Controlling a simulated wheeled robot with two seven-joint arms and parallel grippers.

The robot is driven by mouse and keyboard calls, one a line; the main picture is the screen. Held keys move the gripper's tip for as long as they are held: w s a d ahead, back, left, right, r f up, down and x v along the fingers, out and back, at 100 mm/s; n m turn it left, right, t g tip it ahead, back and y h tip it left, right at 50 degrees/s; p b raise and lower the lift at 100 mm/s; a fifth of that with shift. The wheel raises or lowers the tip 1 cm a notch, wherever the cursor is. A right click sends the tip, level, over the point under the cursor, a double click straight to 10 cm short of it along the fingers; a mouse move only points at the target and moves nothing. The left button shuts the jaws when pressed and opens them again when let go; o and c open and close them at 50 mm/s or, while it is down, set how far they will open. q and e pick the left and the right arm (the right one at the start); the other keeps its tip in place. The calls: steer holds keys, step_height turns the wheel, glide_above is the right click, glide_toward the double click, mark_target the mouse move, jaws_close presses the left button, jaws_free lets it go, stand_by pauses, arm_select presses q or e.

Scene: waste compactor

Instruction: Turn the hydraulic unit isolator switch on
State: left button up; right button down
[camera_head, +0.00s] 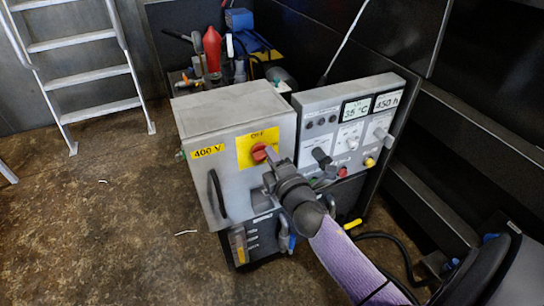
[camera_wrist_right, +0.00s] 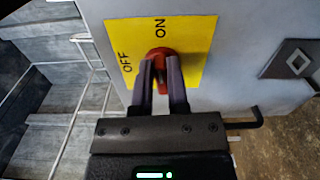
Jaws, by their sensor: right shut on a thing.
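The isolator switch is a red rotary knob (camera_head: 259,153) on a yellow plate (camera_head: 245,150), on the front of a grey box marked 400 V. The plate reads OFF at its top and ON at its right in the head view. My right gripper (camera_head: 270,162) reaches the knob from the lower right and is shut on it. In the right wrist view the two fingers (camera_wrist_right: 160,80) sit on either side of the red knob (camera_wrist_right: 160,54) and partly hide it. I cannot tell clearly which label the knob points to. My left gripper is not in view.
A control panel (camera_head: 345,110) with two displays and several knobs stands right of the grey box (camera_head: 207,178). A black handle (camera_head: 217,194) juts from the box front. Bottles and tools crowd behind it. A white ladder (camera_head: 85,75) is at the left; the floor (camera_head: 110,215) is mostly clear.

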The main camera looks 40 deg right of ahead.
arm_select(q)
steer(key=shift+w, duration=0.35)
arm_select(e)
steer(key=shift+f+m, duration=0.1)
steer(key=shift+m, duration=0.5)
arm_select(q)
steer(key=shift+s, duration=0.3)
arm_select(e)
steer(key=c, duration=0.6)
jaws_free()
arm_select(q)
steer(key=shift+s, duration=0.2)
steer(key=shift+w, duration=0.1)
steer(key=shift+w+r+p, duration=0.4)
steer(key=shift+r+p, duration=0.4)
steer(key=shift+p, duration=0.1)
arm_select(e)
steer(key=v, duration=1)
